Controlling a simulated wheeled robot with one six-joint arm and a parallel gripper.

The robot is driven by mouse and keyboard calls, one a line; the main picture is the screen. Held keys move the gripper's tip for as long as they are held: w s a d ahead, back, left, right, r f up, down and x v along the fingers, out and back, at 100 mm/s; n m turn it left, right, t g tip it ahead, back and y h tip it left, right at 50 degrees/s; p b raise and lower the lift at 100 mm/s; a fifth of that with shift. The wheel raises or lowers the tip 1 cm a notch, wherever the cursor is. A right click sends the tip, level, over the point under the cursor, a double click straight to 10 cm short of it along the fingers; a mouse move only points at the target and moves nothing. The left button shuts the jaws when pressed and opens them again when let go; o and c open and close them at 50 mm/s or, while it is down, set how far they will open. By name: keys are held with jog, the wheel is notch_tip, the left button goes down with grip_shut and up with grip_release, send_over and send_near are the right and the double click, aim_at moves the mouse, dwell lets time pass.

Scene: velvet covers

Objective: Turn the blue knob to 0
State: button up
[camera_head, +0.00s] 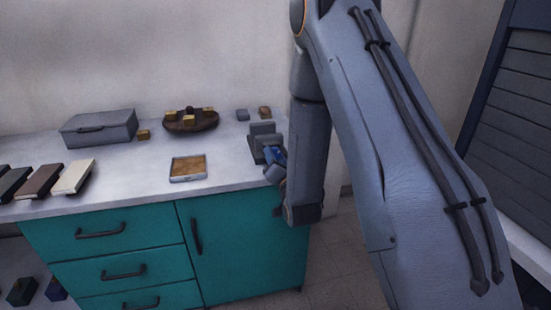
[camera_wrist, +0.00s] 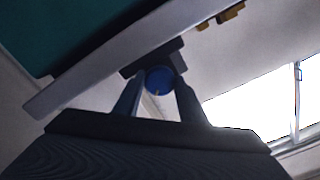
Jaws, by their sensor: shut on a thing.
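The blue knob (camera_wrist: 159,80) shows between my two fingers in the wrist view, with a small light mark near its lower edge. It sits on a dark grey block-like base (camera_wrist: 176,58) at the edge of the counter. In the head view the knob (camera_head: 272,154) is a small blue patch on the front of the grey base (camera_head: 263,137), partly hidden by my gripper (camera_head: 274,165). My gripper (camera_wrist: 158,92) is shut on the knob, one finger on each side. Any scale or numbers around the knob cannot be made out.
The counter (camera_head: 228,172) holds a tray with a tan inside (camera_head: 188,178), a brown bowl with yellow blocks (camera_head: 180,124), a grey case (camera_head: 98,128) and several books (camera_head: 72,177). Small blocks (camera_head: 243,115) stand behind the knob's base. Teal drawers (camera_head: 110,245) are below.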

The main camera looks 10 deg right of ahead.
jog(key=n, duration=0.4)
jog(key=shift+n+b, duration=0.7)
jog(key=shift+n, duration=1.9)
jog(key=o, duration=1.1)
jog(key=shift+c, duration=0.2)
jog(key=shift+s, duration=0.1)
